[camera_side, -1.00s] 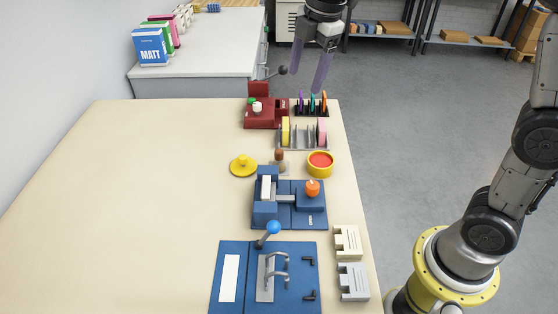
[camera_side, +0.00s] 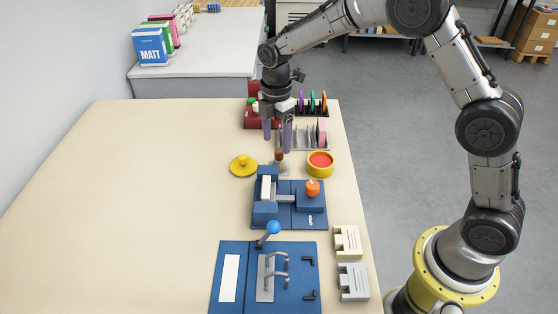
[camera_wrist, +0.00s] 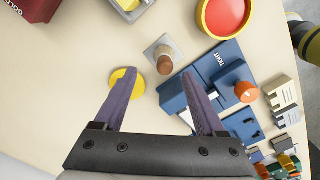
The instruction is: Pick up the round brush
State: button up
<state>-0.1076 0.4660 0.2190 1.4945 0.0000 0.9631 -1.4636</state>
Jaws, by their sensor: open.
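The round brush, with a brown wooden handle (camera_side: 279,155), stands on a small grey square base (camera_side: 284,169) between the yellow round lid and the yellow pot. In the wrist view the brush (camera_wrist: 165,60) stands upright, just beyond the fingertips and roughly between their lines. My gripper (camera_side: 277,143) is open, with its two purple fingers pointing down above and close to the brush. In the wrist view my gripper (camera_wrist: 158,74) has nothing between its fingers. The side view does not show clearly how high the fingertips are over the handle.
A yellow lid (camera_side: 243,166) lies left of the brush; a yellow pot with a red top (camera_side: 320,164) stands right. A blue fixture with an orange knob (camera_side: 313,188) is just in front. A rack (camera_side: 310,143) stands behind. The table's left side is clear.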

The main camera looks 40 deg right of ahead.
aim_at(279, 150)
jog(key=f, duration=0.4)
jog(key=shift+s+d+f, duration=0.1)
jog(key=shift+s+f, duration=0.2)
jog(key=shift+s, duration=0.1)
jog(key=shift+f, duration=0.55)
grip_shut()
